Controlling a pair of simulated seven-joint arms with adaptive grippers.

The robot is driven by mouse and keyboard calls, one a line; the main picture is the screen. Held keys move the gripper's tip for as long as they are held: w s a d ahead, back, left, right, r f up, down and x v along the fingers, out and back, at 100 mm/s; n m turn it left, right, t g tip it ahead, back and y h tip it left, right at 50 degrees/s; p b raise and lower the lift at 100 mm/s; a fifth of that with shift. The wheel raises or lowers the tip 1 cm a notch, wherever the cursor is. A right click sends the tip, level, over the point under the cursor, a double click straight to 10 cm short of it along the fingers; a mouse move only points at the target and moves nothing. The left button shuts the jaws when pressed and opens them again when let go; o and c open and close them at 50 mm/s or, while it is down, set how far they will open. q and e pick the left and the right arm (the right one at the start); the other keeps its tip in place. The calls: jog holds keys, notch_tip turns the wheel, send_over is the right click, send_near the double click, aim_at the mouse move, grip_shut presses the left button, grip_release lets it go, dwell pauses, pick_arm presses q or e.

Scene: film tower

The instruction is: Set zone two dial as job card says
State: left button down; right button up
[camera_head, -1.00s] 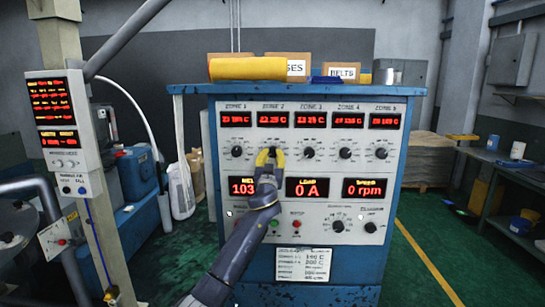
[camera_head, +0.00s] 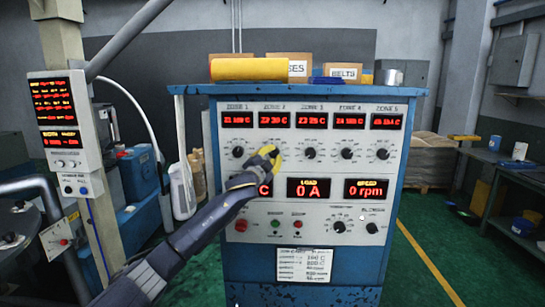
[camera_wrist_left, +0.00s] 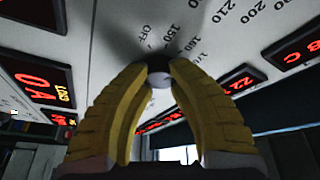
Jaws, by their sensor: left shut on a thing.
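The blue control cabinet (camera_head: 228,266) has a white front panel with a row of red zone displays and black dials below them. The zone two display (camera_head: 273,119) sits above the dial that my left gripper covers. My left gripper (camera_head: 270,153), with yellow fingers, is shut on the zone two dial (camera_wrist_left: 160,80); in the left wrist view its fingertips pinch the knob, and printed scale numbers surround it. The pointer's exact setting is hidden. The job card (camera_head: 304,265) is fixed low on the cabinet front; its writing is too small to read surely. My right gripper is not in view.
The zone one dial (camera_head: 238,152) and zone three dial (camera_head: 309,152) flank the gripper closely. The load display (camera_head: 309,188) and speed display (camera_head: 367,189) are below. Boxes and a yellow roll (camera_head: 249,69) lie on top. A post with a readout panel (camera_head: 62,118) stands left.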

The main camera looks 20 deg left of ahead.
pick_arm(q)
jog(key=m, duration=0.1)
jog(key=m+g, duration=0.1)
jog(key=m, duration=0.2)
jog(key=shift+a+r+m+g+h, duration=0.25)
jog(key=shift+m+g+h, duration=0.15)
jog(key=m+g, duration=0.1)
jog(key=m, duration=0.2)
jog(key=shift+r, duration=0.15)
jog(key=m+g+y, duration=0.1)
jog(key=m, duration=0.2)
jog(key=shift+d+r+m+g, duration=0.1)
jog(key=shift+m+g, duration=0.3)
jog(key=shift+m+g+y, duration=0.6)
jog(key=shift+m, duration=0.5)
jog(key=shift+d, duration=0.1)
jog(key=shift+m, duration=0.3)
